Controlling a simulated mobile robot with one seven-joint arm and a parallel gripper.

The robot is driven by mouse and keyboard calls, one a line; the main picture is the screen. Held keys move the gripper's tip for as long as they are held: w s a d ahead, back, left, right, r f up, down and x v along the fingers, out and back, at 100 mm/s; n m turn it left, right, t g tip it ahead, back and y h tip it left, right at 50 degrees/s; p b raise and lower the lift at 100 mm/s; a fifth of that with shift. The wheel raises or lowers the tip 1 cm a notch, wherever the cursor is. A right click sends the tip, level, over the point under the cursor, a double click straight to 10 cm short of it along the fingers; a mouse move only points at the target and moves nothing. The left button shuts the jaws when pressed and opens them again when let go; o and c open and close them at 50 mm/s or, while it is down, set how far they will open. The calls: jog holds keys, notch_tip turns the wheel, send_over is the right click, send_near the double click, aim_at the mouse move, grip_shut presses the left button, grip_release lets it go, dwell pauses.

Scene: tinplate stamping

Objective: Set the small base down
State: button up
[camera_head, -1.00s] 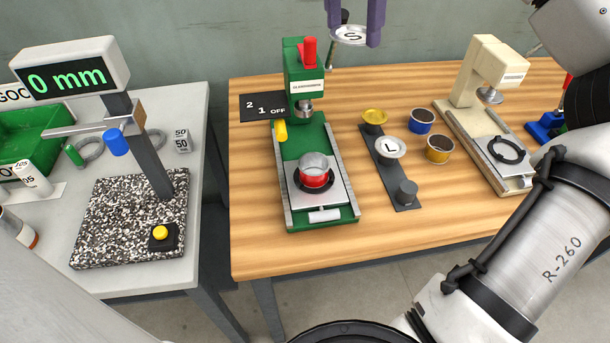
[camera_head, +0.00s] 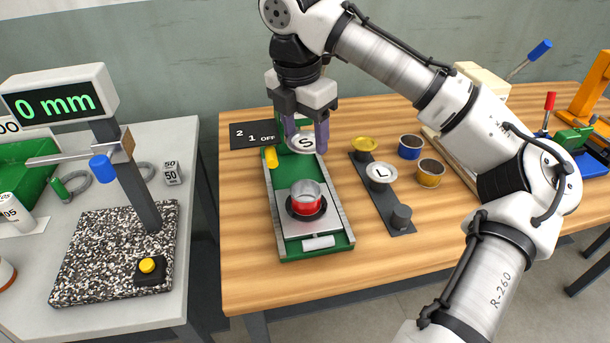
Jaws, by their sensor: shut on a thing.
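The small base is a silvery disc marked S (camera_head: 306,143). My gripper (camera_head: 307,138) is shut on it, with a purple finger at each side of the disc. It is in front of the green press, whose upper part is mostly hidden behind my gripper. Below and in front of it, a red and clear cup (camera_head: 307,199) stands in a black ring on the sliding plate of the green press (camera_head: 283,249). I cannot tell exactly how high the disc is above the press bed.
The wooden table's (camera_head: 245,288) front left is clear.

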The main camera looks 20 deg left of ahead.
notch_tip(320, 180, down, 10)
jog(key=shift+f+p, duration=0.1)
jog(key=shift+p, duration=0.25)
jog(key=shift+f, duration=0.55)
jog(key=o, duration=0.7)
jog(key=shift+c, duration=0.2)
jog(key=shift+d+r, duration=0.1)
jog(key=shift+r, duration=0.5)
jog(key=r, duration=0.4)
jog(key=s+r, duration=0.1)
jog(key=r, duration=0.3)
jog(key=r+b, duration=0.1)
jog(key=r, duration=0.3)
jog(key=shift+s+a, duration=0.2)
jog(key=shift+a, duration=0.1)
